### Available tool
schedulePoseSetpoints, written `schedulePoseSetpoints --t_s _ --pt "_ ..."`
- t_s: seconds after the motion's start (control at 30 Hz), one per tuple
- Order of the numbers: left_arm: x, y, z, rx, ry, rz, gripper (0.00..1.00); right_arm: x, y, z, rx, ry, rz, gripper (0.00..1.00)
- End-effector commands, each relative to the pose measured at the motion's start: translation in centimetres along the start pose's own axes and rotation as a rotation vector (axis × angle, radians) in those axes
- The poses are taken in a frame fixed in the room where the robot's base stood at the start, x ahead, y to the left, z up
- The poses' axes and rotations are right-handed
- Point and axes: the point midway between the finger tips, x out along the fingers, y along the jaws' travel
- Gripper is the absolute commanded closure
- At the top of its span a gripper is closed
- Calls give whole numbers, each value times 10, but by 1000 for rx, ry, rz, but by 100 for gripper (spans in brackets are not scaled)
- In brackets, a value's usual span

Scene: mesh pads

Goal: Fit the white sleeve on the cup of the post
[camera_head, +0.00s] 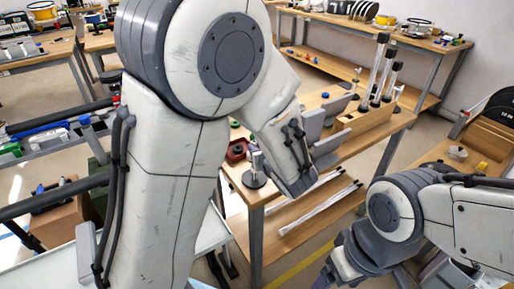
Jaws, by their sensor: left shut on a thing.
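My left gripper (322,142) is over the wooden workbench (268,196), with its grey finger plates pointing to the right. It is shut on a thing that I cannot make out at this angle. A short metal post (257,165) on a round black base stands at the bench's left front, left of the gripper and apart from it. My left arm hides part of the bench around it. I cannot pick out the white sleeve for certain. My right gripper (334,275) hangs low in front of the bench, cut by the bottom edge, its fingers unclear.
Tall tubes with black ends (376,68) stand in a wooden rack (372,122) at the bench's right. A red bin (237,151) sits at its left edge. Pale rods (318,208) lie on the lower shelf. Other benches (425,43) stand behind.

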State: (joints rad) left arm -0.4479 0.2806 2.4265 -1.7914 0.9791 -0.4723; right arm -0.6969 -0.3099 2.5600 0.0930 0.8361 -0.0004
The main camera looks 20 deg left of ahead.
Motion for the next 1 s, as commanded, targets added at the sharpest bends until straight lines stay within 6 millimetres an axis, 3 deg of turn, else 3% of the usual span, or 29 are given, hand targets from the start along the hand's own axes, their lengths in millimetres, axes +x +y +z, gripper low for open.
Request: schedulePoseSetpoints --t_s 0.43,0.47,0.53,0.87,1.0 --pt "2 0 -5 0 0 0 100 6 0 0 0 0 0 17" --pt "2 0 -5 0 0 0 73 6 0 0 0 0 0 17" --pt "2 0 -5 0 0 0 46 6 0 0 0 0 0 17" --pt "1 0 -5 0 0 -1 46 6 0 0 0 0 0 17" --pt "-12 -1 -4 0 -1 -4 46 3 0 0 0 0 0 17"
